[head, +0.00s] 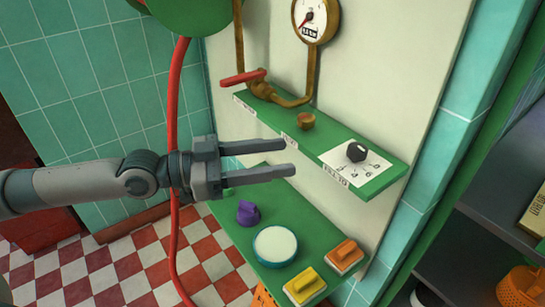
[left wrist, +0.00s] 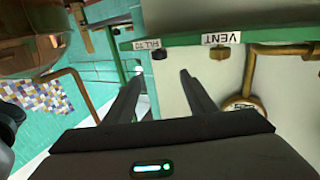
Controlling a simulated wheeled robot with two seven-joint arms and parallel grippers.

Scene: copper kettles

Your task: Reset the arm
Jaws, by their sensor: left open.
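My left gripper (head: 296,158) reaches in from the left in the head view. Its two fingers are parallel and apart, with nothing between them. It is in front of the panel, below the upper green shelf and above the lower green one. In the left wrist view the open fingers (left wrist: 158,78) also show empty, with the "VENT" label (left wrist: 222,38) beyond them to the right. My right gripper is in neither view.
The upper shelf (head: 310,135) bears a red-handled valve (head: 243,77), a brass knob (head: 306,121) and a black dial (head: 356,152). The lower shelf has a purple knob (head: 248,212), a round white button (head: 275,246), and yellow (head: 304,285) and orange (head: 345,256) switches. A red hose (head: 174,100) hangs behind my arm.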

